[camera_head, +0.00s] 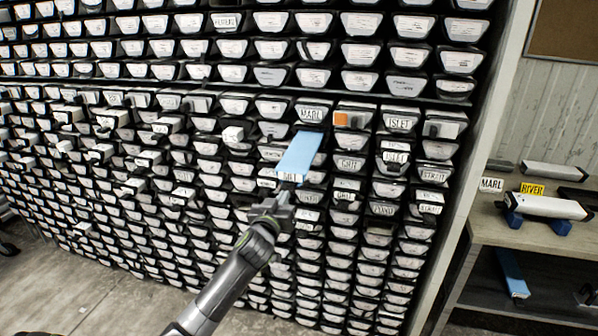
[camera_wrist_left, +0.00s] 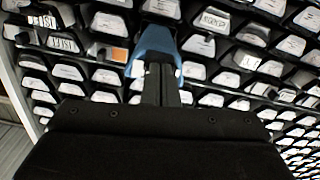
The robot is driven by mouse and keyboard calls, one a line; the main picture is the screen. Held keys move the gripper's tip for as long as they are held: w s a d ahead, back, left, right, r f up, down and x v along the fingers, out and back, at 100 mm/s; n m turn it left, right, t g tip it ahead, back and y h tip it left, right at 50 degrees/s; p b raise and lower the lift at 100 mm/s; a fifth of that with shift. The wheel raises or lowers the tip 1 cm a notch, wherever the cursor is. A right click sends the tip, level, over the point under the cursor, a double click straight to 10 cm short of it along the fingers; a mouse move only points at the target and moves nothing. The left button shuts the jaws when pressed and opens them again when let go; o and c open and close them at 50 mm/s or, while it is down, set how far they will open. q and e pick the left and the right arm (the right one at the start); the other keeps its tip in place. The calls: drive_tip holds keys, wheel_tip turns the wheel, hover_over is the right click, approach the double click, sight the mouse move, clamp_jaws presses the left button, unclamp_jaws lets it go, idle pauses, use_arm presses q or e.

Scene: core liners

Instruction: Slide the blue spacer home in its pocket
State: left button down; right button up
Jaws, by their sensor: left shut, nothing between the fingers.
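The blue spacer (camera_head: 301,153) is a long flat light-blue bar. The shut fingers also show in the left wrist view (camera_wrist_left: 160,72). The pocket's inside is hidden. My right gripper is not in view.
The rack (camera_head: 440,150) is packed with labelled liner ends, several sticking out at the left. At the right, a bench (camera_head: 475,225) holds MARL and RIVER (camera_head: 532,188) cards and a pale liner on blue supports (camera_head: 545,206). Another blue bar (camera_head: 512,272) lies on its lower shelf.

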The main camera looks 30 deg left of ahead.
use_arm(q)
drive_tip(key=shift+f, duration=0.2)
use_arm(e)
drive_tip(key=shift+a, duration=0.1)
